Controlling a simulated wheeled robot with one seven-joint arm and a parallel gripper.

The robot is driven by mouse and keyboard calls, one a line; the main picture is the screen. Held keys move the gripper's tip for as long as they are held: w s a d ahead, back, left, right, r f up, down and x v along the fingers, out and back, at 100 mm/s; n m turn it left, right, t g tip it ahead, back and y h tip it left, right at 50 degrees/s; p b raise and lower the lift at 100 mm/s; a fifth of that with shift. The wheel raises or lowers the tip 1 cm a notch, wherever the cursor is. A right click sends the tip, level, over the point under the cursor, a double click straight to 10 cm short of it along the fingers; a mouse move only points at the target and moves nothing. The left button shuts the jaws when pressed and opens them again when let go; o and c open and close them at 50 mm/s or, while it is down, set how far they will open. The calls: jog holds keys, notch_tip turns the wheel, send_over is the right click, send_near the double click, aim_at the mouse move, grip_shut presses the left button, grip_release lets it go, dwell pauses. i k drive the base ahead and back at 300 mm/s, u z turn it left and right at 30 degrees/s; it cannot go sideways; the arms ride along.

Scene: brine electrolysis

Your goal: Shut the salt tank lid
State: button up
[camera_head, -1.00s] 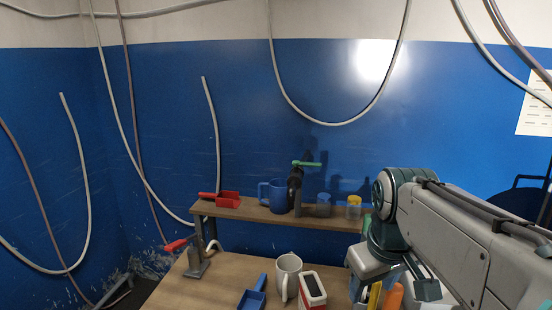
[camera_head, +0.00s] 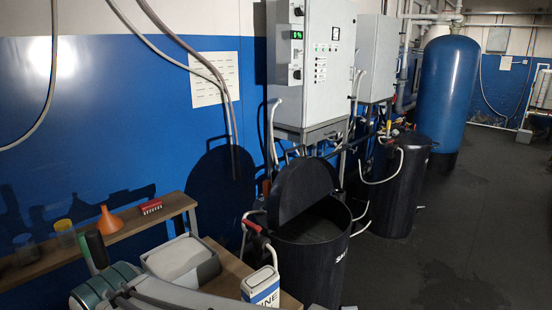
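The salt tank (camera_head: 318,268) is a black round barrel with white lettering starting "SA", right of the bench in the head view. Its dark lid (camera_head: 300,188) stands raised, tilted up along the rim, and the tank's top is open at the front. My arm shows at the bottom left, well to the left of the tank. My gripper is outside the picture, so its fingers are hidden.
A wooden bench (camera_head: 232,272) with a grey tub (camera_head: 182,260) and a white-and-blue can (camera_head: 260,287) stands left of the tank. A grey control cabinet (camera_head: 313,65) hangs behind. Another black tank (camera_head: 402,190) stands to the right. Dark floor (camera_head: 450,240) is clear at right.

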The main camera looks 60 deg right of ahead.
aim_at(302, 181)
jog(key=z, duration=2.95)
jog(key=k, duration=1.15)
jog(key=z, duration=1)
jog(key=i, duration=2)
jog(key=u, duration=0.7)
jog(key=i, duration=1.45)
jog(key=u, duration=1.55)
jog(key=i, duration=0.7)
jog(key=u, duration=0.9)
